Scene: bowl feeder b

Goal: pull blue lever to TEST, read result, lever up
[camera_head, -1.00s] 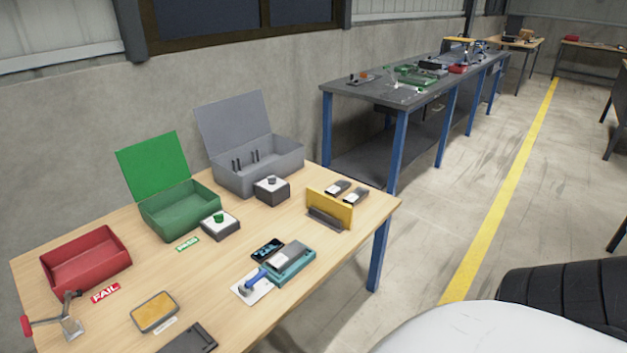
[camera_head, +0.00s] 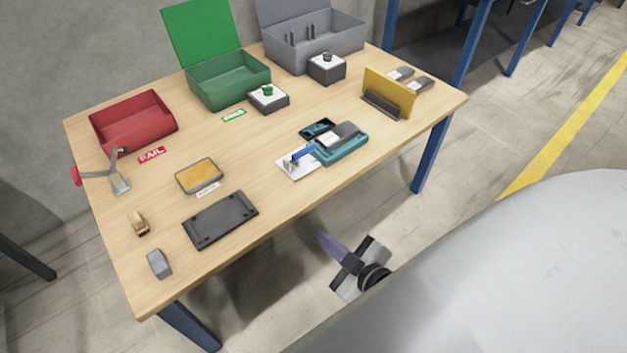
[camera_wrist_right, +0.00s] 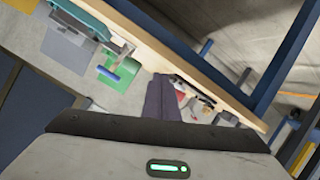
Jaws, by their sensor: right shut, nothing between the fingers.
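The blue lever (camera_head: 303,153) stands on a white plate (camera_head: 288,170) near the table's front edge. It is tilted, and I cannot read its position marks. Beside it, a teal fixture (camera_head: 352,150) holds a grey and white device (camera_head: 340,136). A small dark display (camera_head: 317,129) lies behind them, its text too small to read. My right gripper (camera_head: 325,240) is in front of the table, over the floor, apart from the lever. Its purple-grey fingers are shut and empty, also in the right wrist view (camera_wrist_right: 163,97).
On the wooden table (camera_head: 265,205) stand a red bin (camera_head: 135,125), a green lidded box (camera_head: 232,85), a grey lidded box (camera_head: 320,50), a yellow upright plate (camera_head: 389,92) and a dark tray (camera_head: 221,219). The table's front edge lies between my right gripper and the lever.

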